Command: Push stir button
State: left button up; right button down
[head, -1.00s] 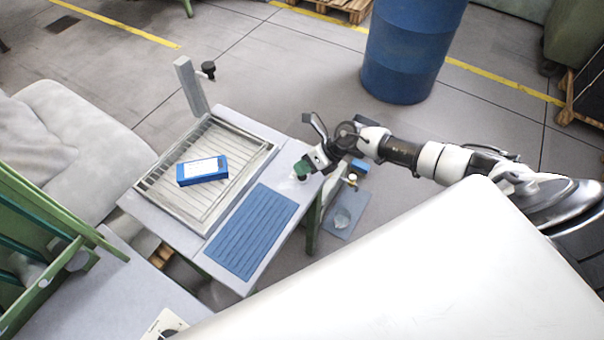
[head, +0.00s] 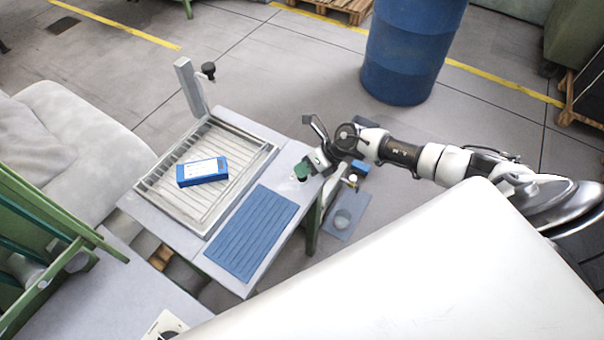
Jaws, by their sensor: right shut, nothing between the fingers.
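My right gripper (head: 312,165) reaches in from the right, over the right corner of the grey table (head: 165,217). It is shut. A small dark green piece (head: 302,171) shows at its tip; I cannot tell whether it touches it or is part of it. A small white spot beside the green piece is too small to make out. No button clearly marked as stir can be made out. A white panel with a dark round knob (head: 168,328) is cut off at the bottom edge. My left gripper is not in view.
A blue box (head: 202,171) lies on a wire rack in a tray (head: 262,158). A blue ribbed mat (head: 252,232) lies beside it. A post with a black knob (head: 208,70) stands behind. A blue barrel (head: 412,50) stands on open floor. A large white surface fills the lower right.

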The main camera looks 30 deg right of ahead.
jog(key=shift+r, duration=0.1)
notch_tip(320, 180, up, 6)
jog(key=p, duration=0.5)
